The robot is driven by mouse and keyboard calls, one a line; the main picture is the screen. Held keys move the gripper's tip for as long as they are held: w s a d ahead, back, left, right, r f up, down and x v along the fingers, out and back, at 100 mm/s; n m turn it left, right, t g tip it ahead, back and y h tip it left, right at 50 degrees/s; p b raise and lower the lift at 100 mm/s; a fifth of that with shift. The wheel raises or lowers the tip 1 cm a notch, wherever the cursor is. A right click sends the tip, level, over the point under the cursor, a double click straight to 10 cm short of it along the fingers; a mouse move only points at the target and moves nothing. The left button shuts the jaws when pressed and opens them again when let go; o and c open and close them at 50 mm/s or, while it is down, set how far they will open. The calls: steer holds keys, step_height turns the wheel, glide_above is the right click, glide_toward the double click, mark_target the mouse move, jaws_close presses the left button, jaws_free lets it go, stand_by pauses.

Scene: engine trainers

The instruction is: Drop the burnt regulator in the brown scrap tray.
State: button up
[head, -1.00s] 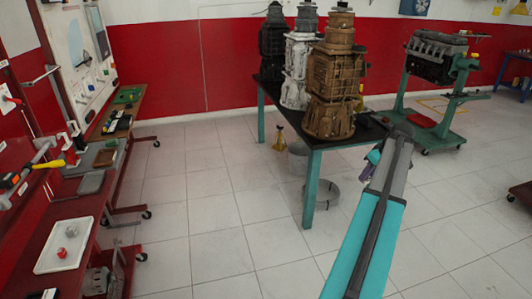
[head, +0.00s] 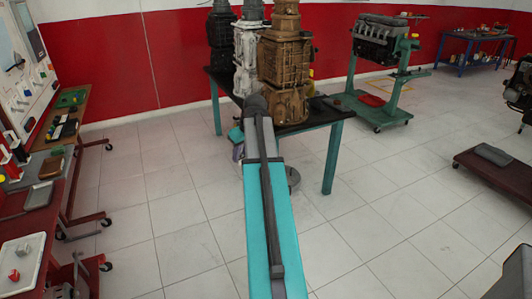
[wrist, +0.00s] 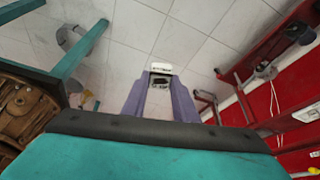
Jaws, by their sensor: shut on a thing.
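My gripper (wrist: 160,98) shows in the wrist view with its two purple-grey fingers shut on a small part with a white edge and a dark middle, which I take as the burnt regulator (wrist: 161,69). It is held out over the tiled floor. In the head view my teal arm hides most of the gripper, and the held part cannot be made out. A small brown tray-like thing (head: 51,167), probably the scrap tray, lies on the red bench at the left, well apart from my gripper.
A white tray (head: 22,262) with a red and a pale part stands on the near left bench. A dark table (head: 322,112) with several engines stands just beyond my arm. An engine stand (head: 380,105) and a low red trolley (head: 480,175) are farther right.

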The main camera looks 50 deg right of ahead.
steer(key=w+a+r, duration=0.1)
steer(key=w+a, duration=0.1)
steer(key=a, duration=1.4)
steer(key=w+a+r+n, duration=0.1)
steer(key=w+a+r, duration=0.1)
steer(key=a, duration=1.4)
steer(key=w+a+r+n, duration=0.1)
steer(key=w+a, duration=0.3)
steer(key=a, duration=1.2)
steer(key=shift+a+r+y, duration=0.3)
steer(key=shift+r+y, duration=0.1)
steer(key=shift+r, duration=0.35)
steer(key=shift+d, duration=0.15)
